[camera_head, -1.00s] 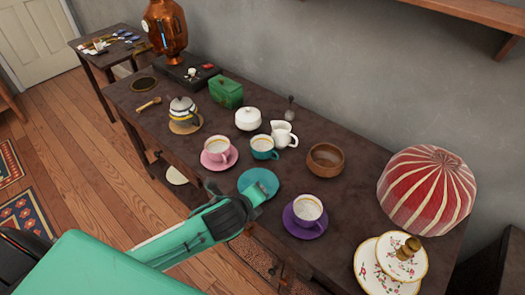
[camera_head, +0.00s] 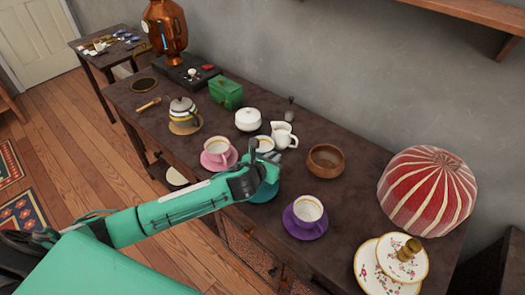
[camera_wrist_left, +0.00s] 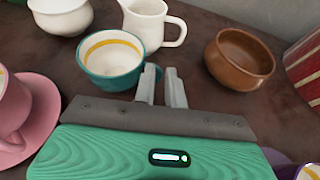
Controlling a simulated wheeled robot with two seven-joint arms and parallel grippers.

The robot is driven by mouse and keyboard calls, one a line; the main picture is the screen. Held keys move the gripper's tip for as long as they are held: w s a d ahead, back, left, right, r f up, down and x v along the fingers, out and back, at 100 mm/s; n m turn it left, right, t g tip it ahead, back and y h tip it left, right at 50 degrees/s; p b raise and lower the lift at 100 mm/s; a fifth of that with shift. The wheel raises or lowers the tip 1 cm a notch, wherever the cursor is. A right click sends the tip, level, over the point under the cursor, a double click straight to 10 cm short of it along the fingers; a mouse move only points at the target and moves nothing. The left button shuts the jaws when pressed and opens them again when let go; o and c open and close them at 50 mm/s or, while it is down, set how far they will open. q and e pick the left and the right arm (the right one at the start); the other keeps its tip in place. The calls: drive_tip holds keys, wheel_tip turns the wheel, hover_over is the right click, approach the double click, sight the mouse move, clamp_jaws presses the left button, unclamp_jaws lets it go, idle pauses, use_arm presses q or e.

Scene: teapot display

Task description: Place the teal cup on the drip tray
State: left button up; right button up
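The teal cup (camera_head: 264,142) stands upright on the table, its white inside showing; my left gripper hides much of it in the head view. In the left wrist view the teal cup (camera_wrist_left: 112,62) is just left of the fingers, with a yellow band inside. My left gripper (camera_head: 270,156) is in front of the cup at its right side. Its fingers (camera_wrist_left: 160,78) stand a small gap apart, with nothing visible between them. I cannot tell whether they touch the cup. A round dark brass-rimmed tray (camera_head: 144,85), apparently the drip tray, lies empty before the copper urn (camera_head: 166,27).

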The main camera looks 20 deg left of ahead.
sight(267, 143)
use_arm(q)
drive_tip(key=shift+s+f+x, duration=0.1)
drive_tip(key=shift+f+x, duration=0.05)
drive_tip(key=shift+x, duration=0.85)
drive_tip(key=shift+s+f+x, duration=0.1)
drive_tip(key=shift+f+x, duration=0.1)
drive_tip(key=shift+x, duration=0.75)
drive_tip(key=shift+f+x, duration=0.15)
drive_tip(key=shift+x, duration=0.85)
drive_tip(key=shift+s, duration=0.1)
clamp_jaws()
drive_tip(key=shift+r, duration=0.1)
